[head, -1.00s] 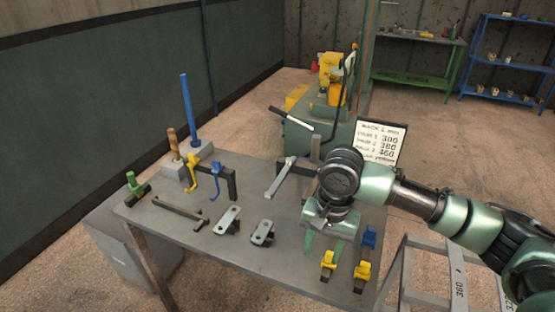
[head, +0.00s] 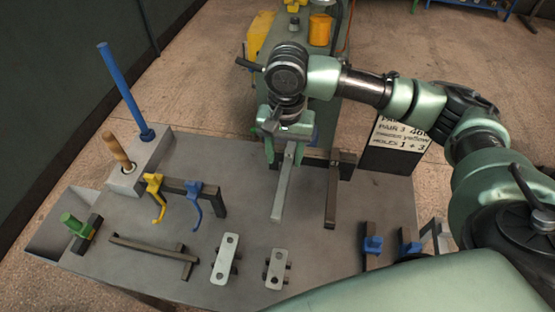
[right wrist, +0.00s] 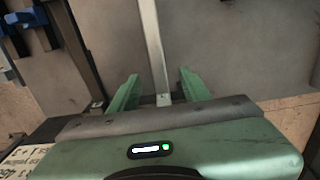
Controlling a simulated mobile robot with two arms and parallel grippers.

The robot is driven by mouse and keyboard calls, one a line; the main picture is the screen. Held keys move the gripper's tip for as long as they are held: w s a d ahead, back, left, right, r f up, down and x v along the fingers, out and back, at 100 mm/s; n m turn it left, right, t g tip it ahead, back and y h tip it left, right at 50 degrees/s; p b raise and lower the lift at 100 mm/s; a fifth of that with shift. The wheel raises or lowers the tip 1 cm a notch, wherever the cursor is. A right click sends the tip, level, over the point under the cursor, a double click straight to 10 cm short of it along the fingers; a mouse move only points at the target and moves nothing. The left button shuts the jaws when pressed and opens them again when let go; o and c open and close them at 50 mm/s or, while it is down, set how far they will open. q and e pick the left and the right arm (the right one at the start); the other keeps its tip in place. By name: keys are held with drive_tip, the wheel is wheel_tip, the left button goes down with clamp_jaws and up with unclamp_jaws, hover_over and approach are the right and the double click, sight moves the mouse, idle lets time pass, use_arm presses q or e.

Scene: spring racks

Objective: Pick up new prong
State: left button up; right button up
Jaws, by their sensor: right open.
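A light grey bar (head: 279,190), which looks like the new prong, lies near the back of the grey table (head: 230,150). My right gripper (head: 284,151) is open at its far end, pointing down, with a finger on each side. In the right wrist view the bar (right wrist: 152,40) runs between the two open fingers (right wrist: 158,84); I see a gap on both sides. Whether the bar touches the palm is unclear. A dark bar (head: 332,195) lies to its right. Another dark bar (head: 150,248) with a crosspiece lies at front left. My left gripper is not in view.
A blue post (head: 125,90) and a wooden handle (head: 117,148) stand at left. Yellow (head: 154,190) and blue (head: 194,192) hooks are on a dark bracket. Two light plates (head: 225,258) and two blue-topped pieces (head: 372,243) sit in front. A lettered sign (head: 392,150) stands behind right.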

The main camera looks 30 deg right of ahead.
sight(286, 172)
drive_tip(key=shift+s+d+f, duration=0.1)
drive_tip(key=shift+s+f, duration=0.1)
drive_tip(key=shift+f, duration=0.25)
drive_tip(key=shift+s+f, duration=0.15)
drive_tip(key=shift+f, duration=0.3)
drive_tip(key=f, duration=0.3)
drive_tip(key=w+f+p, duration=0.1)
drive_tip(key=shift+d+f, duration=0.2)
drive_tip(key=shift+f, duration=0.15)
drive_tip(key=shift+s+f, duration=0.1)
drive_tip(key=shift+f, duration=0.1)
clamp_jaws()
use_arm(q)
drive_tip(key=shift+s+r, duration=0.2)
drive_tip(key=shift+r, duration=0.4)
use_arm(e)
drive_tip(key=shift+r, duration=0.1)
